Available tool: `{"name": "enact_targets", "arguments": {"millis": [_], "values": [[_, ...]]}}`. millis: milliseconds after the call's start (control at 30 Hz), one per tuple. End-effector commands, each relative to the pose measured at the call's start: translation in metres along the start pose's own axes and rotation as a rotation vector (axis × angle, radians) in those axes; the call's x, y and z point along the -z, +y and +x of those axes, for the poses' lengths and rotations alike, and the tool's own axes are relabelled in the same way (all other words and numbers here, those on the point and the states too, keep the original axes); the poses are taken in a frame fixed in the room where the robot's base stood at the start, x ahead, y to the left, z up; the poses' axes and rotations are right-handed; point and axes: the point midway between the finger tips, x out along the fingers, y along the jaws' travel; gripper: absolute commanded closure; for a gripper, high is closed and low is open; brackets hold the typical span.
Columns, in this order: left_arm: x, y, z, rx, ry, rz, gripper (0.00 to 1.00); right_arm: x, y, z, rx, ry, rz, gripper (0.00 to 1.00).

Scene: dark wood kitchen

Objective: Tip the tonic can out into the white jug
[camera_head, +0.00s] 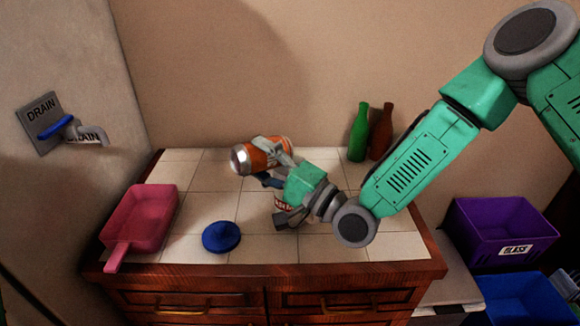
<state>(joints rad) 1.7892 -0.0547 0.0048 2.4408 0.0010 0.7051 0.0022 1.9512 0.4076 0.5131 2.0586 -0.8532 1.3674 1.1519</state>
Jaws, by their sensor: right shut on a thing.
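The tonic can (268,152) is orange with a silver end. It lies nearly level in the air above the tiled counter, its silver end toward the left. My right gripper (272,163) is shut on it, with fingers around its right part. My left gripper is not in view.
Green (358,135) and brown (382,134) bottles stand at the back right. A drain tap (85,131) juts from the left wall. Purple (500,232) and blue (522,300) bins stand right.

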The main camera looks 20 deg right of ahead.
Motion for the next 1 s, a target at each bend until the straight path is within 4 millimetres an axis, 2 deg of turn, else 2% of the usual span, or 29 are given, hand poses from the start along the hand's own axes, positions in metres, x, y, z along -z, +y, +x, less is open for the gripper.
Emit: {"name": "enact_targets", "arguments": {"millis": [300, 700, 1000], "values": [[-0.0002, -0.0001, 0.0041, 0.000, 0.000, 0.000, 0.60, 0.0066, -0.0015, -0.0047, 0.018, 0.010, 0.037, 0.80], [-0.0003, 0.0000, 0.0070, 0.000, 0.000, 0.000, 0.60, 0.0021, -0.0036, 0.0000, 0.032, 0.018, 0.076, 0.80], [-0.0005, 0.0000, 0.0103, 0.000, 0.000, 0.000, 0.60, 0.0063, -0.0060, -0.0025, 0.048, 0.028, 0.111, 0.80]]}}
